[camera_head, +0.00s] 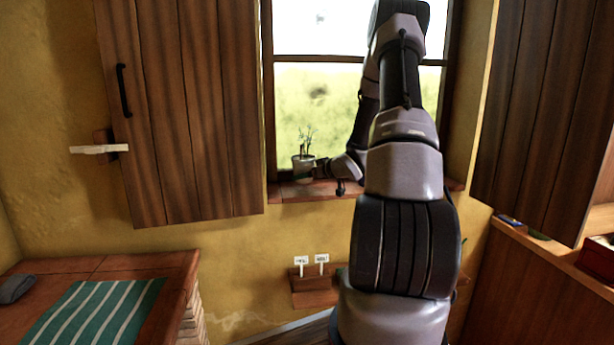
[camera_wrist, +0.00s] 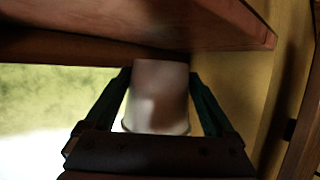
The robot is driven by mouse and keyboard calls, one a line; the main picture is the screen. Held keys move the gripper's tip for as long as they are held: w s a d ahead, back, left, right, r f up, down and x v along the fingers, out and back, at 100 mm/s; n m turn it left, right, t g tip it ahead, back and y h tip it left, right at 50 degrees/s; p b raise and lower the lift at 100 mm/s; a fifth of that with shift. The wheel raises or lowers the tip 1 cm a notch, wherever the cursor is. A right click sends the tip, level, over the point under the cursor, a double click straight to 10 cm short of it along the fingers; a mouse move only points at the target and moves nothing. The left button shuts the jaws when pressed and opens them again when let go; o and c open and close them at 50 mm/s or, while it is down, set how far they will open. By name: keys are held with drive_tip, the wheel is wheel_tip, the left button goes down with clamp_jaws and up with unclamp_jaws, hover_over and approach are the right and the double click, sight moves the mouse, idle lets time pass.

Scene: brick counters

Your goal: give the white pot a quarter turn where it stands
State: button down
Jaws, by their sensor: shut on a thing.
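The white pot (camera_head: 301,171) with a small green plant is upright at the window, at the left part of the brick sill (camera_head: 290,194). Its base is at the sill; I cannot tell whether it bears fully on it. My gripper (camera_head: 317,169) comes from the right and is shut on the pot. In the wrist view the picture is upside down, and the pot (camera_wrist: 160,98) sits between the two dark fingers of my gripper (camera_wrist: 160,76). The plant is not visible there.
An open wooden shutter (camera_head: 190,110) stands left of the window, and another (camera_head: 535,110) stands at the right. A brick counter with a striped green cloth (camera_head: 95,312) is at the lower left. A small ledge with two white labels (camera_head: 314,296) is below the sill.

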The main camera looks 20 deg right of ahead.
drive_tip(key=shift+a+m+h, duration=0.15)
drive_tip(key=shift+m+h, duration=0.25)
drive_tip(key=shift+h, duration=0.1)
drive_tip(key=shift+f, duration=1.35)
unclamp_jaws()
drive_tip(key=shift+f, duration=0.1)
drive_tip(key=shift+s+d, duration=0.15)
drive_tip(key=shift+d, duration=0.05)
